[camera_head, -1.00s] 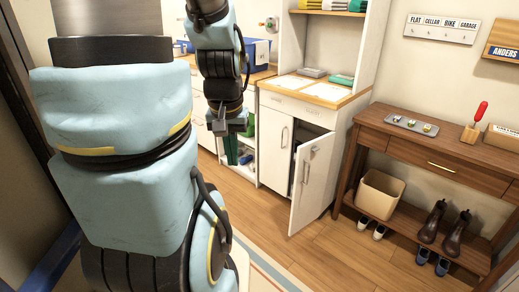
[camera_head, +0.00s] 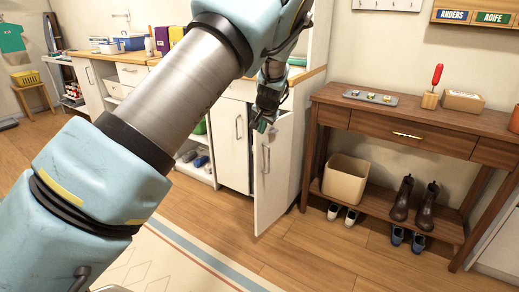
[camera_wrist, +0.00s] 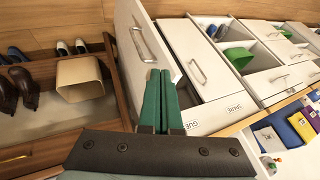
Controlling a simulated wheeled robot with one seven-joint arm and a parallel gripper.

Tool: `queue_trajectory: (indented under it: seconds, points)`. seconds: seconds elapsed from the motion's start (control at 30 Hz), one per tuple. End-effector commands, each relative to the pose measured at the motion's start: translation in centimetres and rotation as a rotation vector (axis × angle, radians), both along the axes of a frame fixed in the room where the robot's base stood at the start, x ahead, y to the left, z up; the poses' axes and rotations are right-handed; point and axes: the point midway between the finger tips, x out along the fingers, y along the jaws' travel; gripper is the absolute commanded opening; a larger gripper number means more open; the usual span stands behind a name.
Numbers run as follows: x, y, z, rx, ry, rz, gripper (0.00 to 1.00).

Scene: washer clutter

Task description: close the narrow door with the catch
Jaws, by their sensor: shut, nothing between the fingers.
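The narrow white door (camera_head: 273,185) stands open from the cabinet, swung out toward the room. A metal handle or catch piece (camera_head: 266,158) shows on its face; which it is I cannot tell. In the wrist view the door (camera_wrist: 128,62) is at upper centre with a bar handle (camera_wrist: 142,45). My gripper (camera_head: 262,125) is at the top of the door, beside its upper edge. In the wrist view my gripper (camera_wrist: 160,74) has its green fingers together and empty, close to the door's edge. I cannot tell whether they touch it.
A closed white door (camera_head: 235,145) is left of the open one. A dark wooden console table (camera_head: 400,119) stands close on the right, with a beige bin (camera_head: 345,180) and shoes (camera_head: 402,200) on its low shelf. Wooden floor (camera_head: 310,255) is clear in front.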

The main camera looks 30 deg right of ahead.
Motion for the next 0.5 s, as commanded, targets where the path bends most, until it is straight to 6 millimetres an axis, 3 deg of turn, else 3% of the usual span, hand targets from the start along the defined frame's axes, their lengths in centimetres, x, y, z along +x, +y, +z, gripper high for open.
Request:
queue_trajectory:
  seconds: [0.03, 0.13, 0.27, 0.5]
  points:
    - [-0.5, -1.5, -0.7, 0.004, -0.017, -0.028, 0.0]
    - [-1.0, -3.0, -1.0, 0.007, -0.035, -0.056, 0.0]
    - [-0.4, -3.4, -1.8, 0.009, -0.038, -0.062, 0.0]
    - [2.2, -4.2, -5.3, 0.009, -0.037, -0.059, 0.0]
